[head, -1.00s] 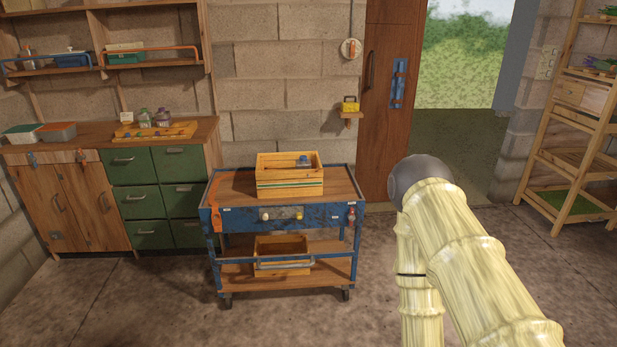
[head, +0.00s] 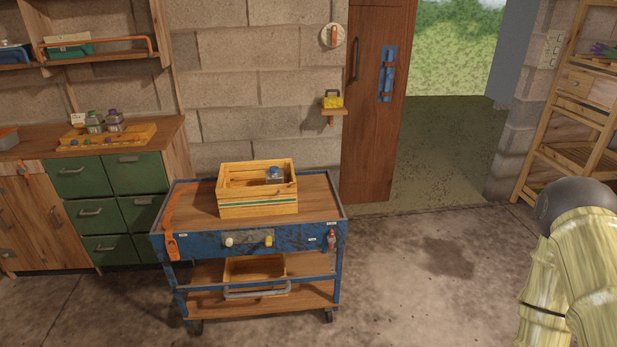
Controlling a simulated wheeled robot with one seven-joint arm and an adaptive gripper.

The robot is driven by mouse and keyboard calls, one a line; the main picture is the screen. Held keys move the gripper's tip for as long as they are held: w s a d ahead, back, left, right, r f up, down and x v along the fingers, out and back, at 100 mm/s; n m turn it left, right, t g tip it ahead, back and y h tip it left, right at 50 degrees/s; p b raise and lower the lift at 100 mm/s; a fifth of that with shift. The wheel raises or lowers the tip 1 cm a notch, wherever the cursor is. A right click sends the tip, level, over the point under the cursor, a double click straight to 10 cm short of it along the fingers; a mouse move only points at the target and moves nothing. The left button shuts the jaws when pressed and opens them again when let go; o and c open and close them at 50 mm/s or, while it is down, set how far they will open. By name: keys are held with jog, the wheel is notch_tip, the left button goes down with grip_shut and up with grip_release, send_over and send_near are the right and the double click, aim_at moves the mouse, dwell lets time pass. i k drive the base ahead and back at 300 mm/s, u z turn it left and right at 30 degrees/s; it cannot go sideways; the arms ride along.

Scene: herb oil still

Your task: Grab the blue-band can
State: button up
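A small grey container with a blue top (head: 274,174) stands inside a wooden crate (head: 258,209) on top of a blue cart. The crate's front wall hides its lower part, and I cannot tell whether it carries a blue band. No other can with a clear blue band shows. Part of my own arm shows at the right edge, well to the right of the cart. My gripper is out of view.
The blue cart (head: 206,245) has a lower shelf with another wooden box (head: 255,267). A workbench with green drawers (head: 83,178) stands at the left, and a wooden rack (head: 560,150) at the right. The floor (head: 420,290) right of the cart is clear.

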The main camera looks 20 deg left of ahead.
aim_at(271, 179)
jog(key=u, duration=0.2)
jog(key=i, duration=0.85)
jog(key=u, duration=0.55)
